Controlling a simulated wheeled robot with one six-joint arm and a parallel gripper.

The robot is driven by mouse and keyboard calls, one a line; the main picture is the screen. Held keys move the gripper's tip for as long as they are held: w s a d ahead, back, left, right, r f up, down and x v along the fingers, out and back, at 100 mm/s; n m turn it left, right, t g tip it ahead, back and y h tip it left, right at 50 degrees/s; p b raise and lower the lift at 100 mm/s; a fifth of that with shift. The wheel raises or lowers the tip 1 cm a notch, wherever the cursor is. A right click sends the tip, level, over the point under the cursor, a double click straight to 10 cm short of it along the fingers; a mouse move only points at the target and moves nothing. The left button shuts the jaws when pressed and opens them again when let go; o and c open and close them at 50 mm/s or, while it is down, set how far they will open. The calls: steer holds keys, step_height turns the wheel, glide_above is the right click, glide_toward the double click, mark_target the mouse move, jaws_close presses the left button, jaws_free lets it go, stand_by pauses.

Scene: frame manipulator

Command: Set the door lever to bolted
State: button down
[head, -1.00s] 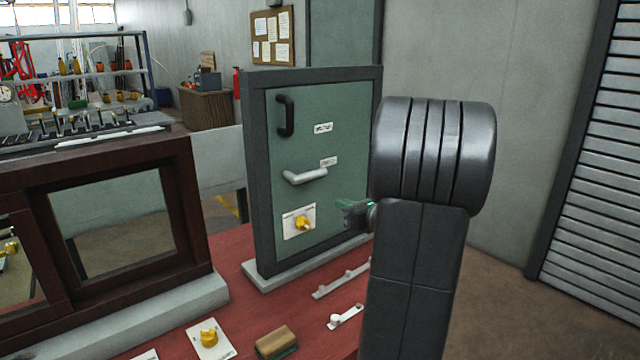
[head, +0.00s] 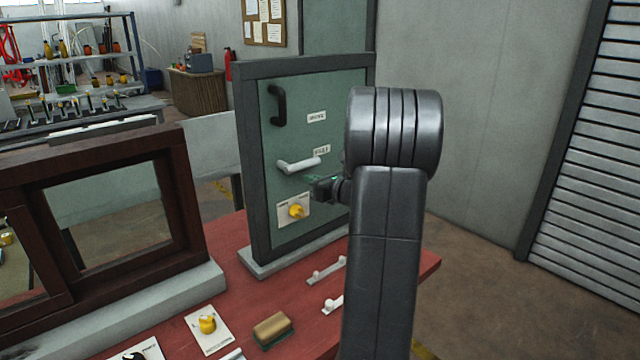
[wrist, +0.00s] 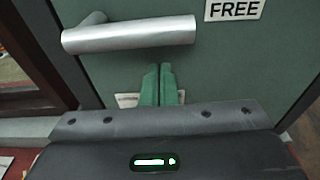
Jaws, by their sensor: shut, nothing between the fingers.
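The silver door lever (head: 298,165) sits mid-height on the green door panel (head: 345,95), lying roughly level. In the wrist view the lever (wrist: 130,36) runs across the upper left, with its free end pointing right, just under a label reading FREE (wrist: 233,9). The matching small label (head: 321,150) shows in the head view; a higher label (head: 317,118) is too small to read. My gripper (head: 316,180) is just below the lever's free end, and in the wrist view its green fingertips (wrist: 159,68) are together, empty, with a visible gap below the bar.
A black pull handle (head: 278,105) is above the lever and a yellow knob on a white plate (head: 296,211) below it. A dark-framed window (head: 190,190) stands left. A brush-like block (head: 272,329) and small fittings lie on the red table (head: 228,285).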

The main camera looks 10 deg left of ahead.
mark_target(313, 164)
steer(key=shift+s+d+r, duration=0.1)
steer(key=shift+d+r, duration=0.05)
steer(key=shift+r, duration=0.4)
steer(key=shift+s+d+r, duration=0.1)
steer(key=shift+r, duration=0.45)
steer(key=shift+w+d+r+n+b, duration=0.1)
steer(key=shift+r+n+b, duration=0.3)
steer(key=shift+n+b, duration=0.35)
steer(key=n+b, duration=0.1)
steer(key=b, duration=0.1)
steer(key=r+n+b, duration=0.1)
steer(key=b, duration=0.1)
steer(key=shift+r+n+t, duration=0.3)
steer(key=shift+n+t, duration=0.05)
steer(key=shift+t, duration=0.05)
steer(key=r+n+b, duration=0.2)
steer(key=b, duration=0.1)
steer(key=r+n+t+b, duration=0.1)
steer(key=n, duration=0.1)
steer(key=shift+s+a+h, duration=0.2)
steer(key=shift+s+h, duration=0.1)
steer(key=shift+h, duration=0.1)
steer(key=shift+f+b, duration=0.1)
steer(key=shift+b, duration=0.25)
